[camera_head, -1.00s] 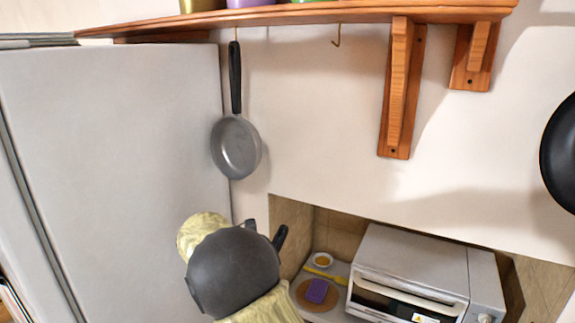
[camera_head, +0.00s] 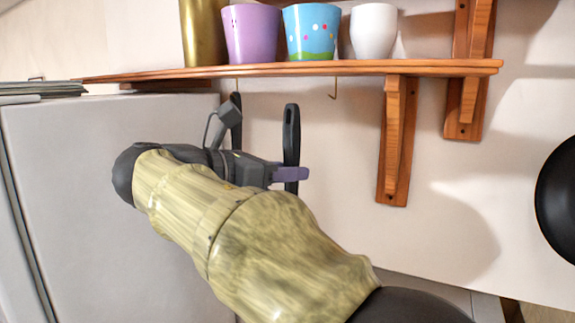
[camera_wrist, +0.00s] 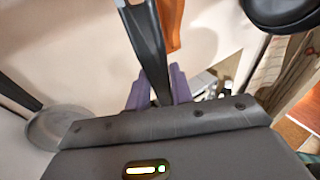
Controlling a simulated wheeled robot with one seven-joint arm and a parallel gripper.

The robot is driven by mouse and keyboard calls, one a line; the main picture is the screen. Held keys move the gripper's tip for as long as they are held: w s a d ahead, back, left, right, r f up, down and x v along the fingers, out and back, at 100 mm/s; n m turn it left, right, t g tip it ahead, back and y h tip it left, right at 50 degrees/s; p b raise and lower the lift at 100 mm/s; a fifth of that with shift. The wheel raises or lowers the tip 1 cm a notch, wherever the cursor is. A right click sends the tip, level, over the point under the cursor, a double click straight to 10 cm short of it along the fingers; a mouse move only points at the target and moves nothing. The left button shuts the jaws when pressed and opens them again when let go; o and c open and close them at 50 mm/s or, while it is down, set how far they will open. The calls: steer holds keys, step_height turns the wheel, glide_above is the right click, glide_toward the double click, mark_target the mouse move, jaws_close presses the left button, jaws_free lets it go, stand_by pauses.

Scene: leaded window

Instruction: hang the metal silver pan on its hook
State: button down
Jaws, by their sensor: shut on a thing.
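My gripper (camera_head: 288,174) is shut on an upright black handle (camera_head: 291,130) with a hole near its top end. In the wrist view the same handle (camera_wrist: 147,40) stands between the purple fingers. The body of this held pan is hidden, so I cannot see its metal. A free brass hook (camera_head: 334,88) hangs under the shelf, above and to the right of the handle; the two are apart. Another pan hangs at the left hook; its black handle (camera_head: 236,112) shows behind my arm, and its grey body (camera_wrist: 60,126) shows in the wrist view.
The wooden shelf (camera_head: 400,68) carries a purple cup (camera_head: 251,34), a blue dotted cup (camera_head: 311,32) and a white cup (camera_head: 374,31). A wooden bracket (camera_head: 393,150) is right of the free hook. A fridge (camera_head: 80,190) stands left. A black pan (camera_head: 560,200) hangs far right.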

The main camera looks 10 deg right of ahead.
steer(key=shift+s+d+r, duration=0.15)
steer(key=shift+s+r, duration=0.1)
steer(key=shift+r, duration=0.15)
steer(key=shift+w, duration=0.1)
steer(key=shift+r+p, duration=0.2)
steer(key=shift+p, duration=0.4)
steer(key=w+d+p, duration=0.7)
steer(key=w+d, duration=0.2)
steer(key=w, duration=0.3)
steer(key=shift+d+r, duration=0.3)
steer(key=shift+d, duration=0.1)
stand_by(1.8)
steer(key=shift+p, duration=0.3)
